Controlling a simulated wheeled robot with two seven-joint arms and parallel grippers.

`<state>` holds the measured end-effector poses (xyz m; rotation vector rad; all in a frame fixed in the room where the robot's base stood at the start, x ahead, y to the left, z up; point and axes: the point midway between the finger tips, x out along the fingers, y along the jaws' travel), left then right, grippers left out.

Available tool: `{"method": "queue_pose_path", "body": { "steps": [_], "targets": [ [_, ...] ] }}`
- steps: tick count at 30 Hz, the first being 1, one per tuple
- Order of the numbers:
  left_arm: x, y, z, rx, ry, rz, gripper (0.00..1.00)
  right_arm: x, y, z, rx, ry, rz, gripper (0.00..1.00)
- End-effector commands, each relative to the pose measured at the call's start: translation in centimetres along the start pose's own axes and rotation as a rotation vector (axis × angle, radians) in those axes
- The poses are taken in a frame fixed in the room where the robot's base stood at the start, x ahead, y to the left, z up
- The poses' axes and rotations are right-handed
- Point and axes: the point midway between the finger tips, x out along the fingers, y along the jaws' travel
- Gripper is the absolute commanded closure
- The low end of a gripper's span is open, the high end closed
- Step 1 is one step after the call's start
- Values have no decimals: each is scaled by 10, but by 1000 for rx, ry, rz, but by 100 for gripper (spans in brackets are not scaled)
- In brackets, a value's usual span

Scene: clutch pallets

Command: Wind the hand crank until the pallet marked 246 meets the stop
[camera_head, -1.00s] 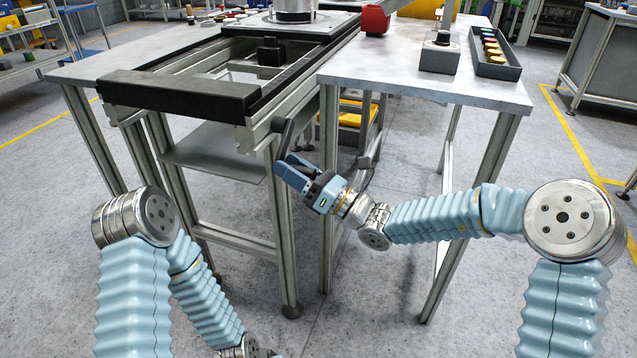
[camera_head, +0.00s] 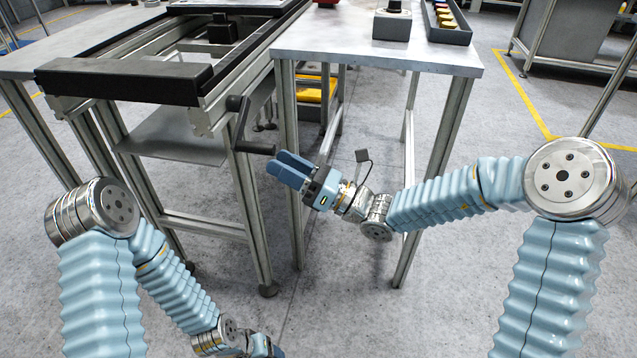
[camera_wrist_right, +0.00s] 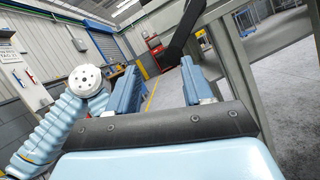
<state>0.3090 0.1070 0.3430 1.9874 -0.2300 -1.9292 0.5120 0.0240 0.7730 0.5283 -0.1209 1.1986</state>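The dark hand crank (camera_head: 238,122) hangs at the near right corner of the rail frame, its arm down and its grip (camera_head: 256,148) pointing right. My right gripper (camera_head: 279,169) is just below and right of that grip, apart from it. In the wrist view my right gripper's fingers (camera_wrist_right: 160,88) are spread with nothing between them; a dark bar (camera_wrist_right: 184,32), seemingly the crank, is beyond them. A pallet plate (camera_head: 265,5) is cut off at the top edge; no number is readable. My left gripper (camera_head: 272,350) is partly cut off at the bottom, its opening unclear.
A black beam (camera_head: 125,80) closes the near end of the frame, and a small black block (camera_head: 222,30) sits between the rails. Right of it is a metal table (camera_head: 345,45) with a grey button box (camera_head: 392,22) and a parts tray (camera_head: 447,33). Table legs flank my right gripper.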

Motion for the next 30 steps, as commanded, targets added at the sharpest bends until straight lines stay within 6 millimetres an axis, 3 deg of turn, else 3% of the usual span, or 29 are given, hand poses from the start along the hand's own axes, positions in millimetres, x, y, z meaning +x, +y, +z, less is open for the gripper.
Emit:
{"method": "queue_pose_path", "body": {
  "steps": [21,30],
  "targets": [
    [-6,2,0,0,0,0,37,-56,14,6,1,1,-3,49],
    [-8,3,0,0,0,0,37,-70,18,7,1,0,-1,49]
  ]
}}
